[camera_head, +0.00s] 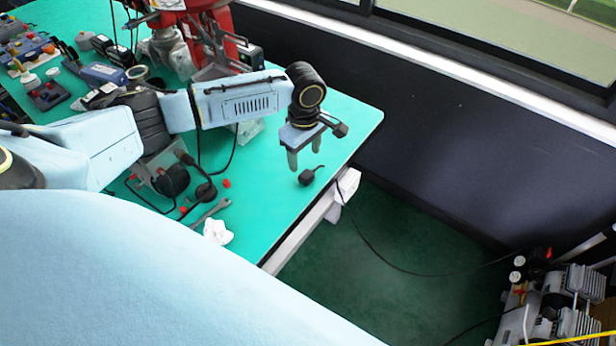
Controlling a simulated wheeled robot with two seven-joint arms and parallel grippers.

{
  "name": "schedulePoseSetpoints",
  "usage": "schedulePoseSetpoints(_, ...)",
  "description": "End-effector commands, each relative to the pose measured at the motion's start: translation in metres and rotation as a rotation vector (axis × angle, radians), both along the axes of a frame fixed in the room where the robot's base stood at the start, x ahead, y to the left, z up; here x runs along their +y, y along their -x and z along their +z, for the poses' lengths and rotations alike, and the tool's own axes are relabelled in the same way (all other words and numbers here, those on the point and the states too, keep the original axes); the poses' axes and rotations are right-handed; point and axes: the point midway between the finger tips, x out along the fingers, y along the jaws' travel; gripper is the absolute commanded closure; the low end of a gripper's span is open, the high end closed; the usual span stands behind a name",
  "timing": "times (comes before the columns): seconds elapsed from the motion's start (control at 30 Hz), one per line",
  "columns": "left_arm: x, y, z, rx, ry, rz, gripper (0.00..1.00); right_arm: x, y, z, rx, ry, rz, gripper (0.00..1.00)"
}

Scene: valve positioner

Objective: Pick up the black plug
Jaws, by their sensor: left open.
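A small black plug (307,177) with a short stem lies on the green table top (262,205), close to the table's right edge. My left gripper (304,160) points down above the plug, with its two grey fingers apart and nothing visible between them. The fingertips show just behind and above the plug in the picture; I cannot tell the exact height gap. My right gripper is not in view.
A wrench (211,210), a crumpled white tissue (217,232) and black headset-like parts lie left of the plug. A red machine (205,30) stands at the back. An air compressor (560,300) is on the floor at right.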

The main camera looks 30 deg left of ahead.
Motion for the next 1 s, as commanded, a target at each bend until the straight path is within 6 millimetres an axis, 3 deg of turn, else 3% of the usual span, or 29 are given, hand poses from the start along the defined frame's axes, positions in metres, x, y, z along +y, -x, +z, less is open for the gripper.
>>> schedulePoseSetpoints(0.1,0.0,0.0,-0.019,0.001,0.0,0.001,0.38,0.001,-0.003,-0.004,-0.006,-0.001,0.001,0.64)
schedulePoseSetpoints(0.4,0.001,-0.004,-0.046,0.0,-0.001,0.0,0.38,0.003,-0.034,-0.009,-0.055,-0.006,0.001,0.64)
schedulePoseSetpoints(0.63,0.001,-0.007,-0.077,0.001,0.0,-0.001,0.38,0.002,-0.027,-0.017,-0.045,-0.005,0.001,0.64)
schedulePoseSetpoints(0.93,0.001,-0.007,-0.08,-0.001,0.0,-0.002,0.38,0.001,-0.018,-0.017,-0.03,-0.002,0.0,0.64)
schedulePoseSetpoints(1.0,0.001,-0.007,-0.08,-0.001,0.0,-0.001,0.47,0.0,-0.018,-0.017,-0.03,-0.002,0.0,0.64)
